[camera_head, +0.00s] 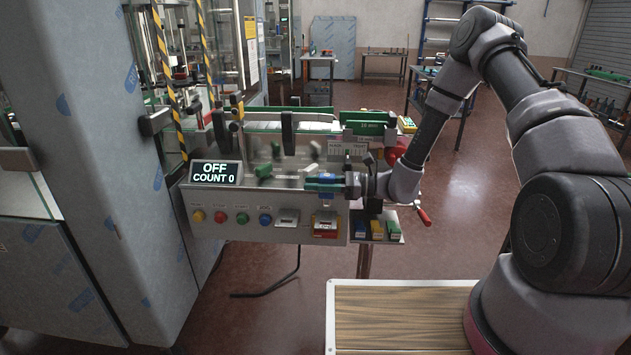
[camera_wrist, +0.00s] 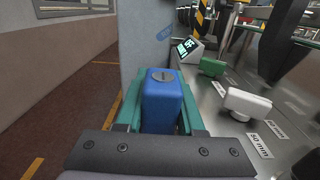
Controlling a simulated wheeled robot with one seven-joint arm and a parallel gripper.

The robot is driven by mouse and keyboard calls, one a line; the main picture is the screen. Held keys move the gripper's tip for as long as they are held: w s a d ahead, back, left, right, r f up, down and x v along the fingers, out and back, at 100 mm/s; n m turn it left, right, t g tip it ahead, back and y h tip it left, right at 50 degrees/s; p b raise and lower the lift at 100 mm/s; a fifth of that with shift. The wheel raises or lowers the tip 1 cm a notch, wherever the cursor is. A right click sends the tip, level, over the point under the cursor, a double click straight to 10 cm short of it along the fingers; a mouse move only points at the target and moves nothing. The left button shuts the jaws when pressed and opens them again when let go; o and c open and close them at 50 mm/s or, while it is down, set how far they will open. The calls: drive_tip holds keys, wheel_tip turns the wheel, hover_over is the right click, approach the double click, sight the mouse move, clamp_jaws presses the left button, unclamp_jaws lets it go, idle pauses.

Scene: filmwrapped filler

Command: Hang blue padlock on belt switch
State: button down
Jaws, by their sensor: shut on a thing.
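My gripper (camera_head: 322,183) is shut on a blue padlock (camera_wrist: 163,105). In the wrist view the padlock body stands between the two teal fingers, its end with a round keyway facing the camera; its shackle is hidden. In the head view the padlock (camera_head: 328,178) shows as a small blue patch at the fingers, above the front edge of the machine's control panel. A red and yellow switch (camera_head: 325,226), which looks like the belt switch, is on the panel front below my gripper. The padlock is apart from it.
A display (camera_head: 215,173) reads OFF, COUNT 0. Several coloured buttons (camera_head: 242,218) line the panel. A small tray (camera_head: 396,240) at its right holds other padlocks. A green block (camera_wrist: 212,67) and a white block (camera_wrist: 248,103) sit on the steel deck.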

drive_tip(key=shift+f, duration=4.25)
drive_tip(key=shift+f, duration=0.3)
drive_tip(key=shift+c, duration=2.2)
unclamp_jaws()
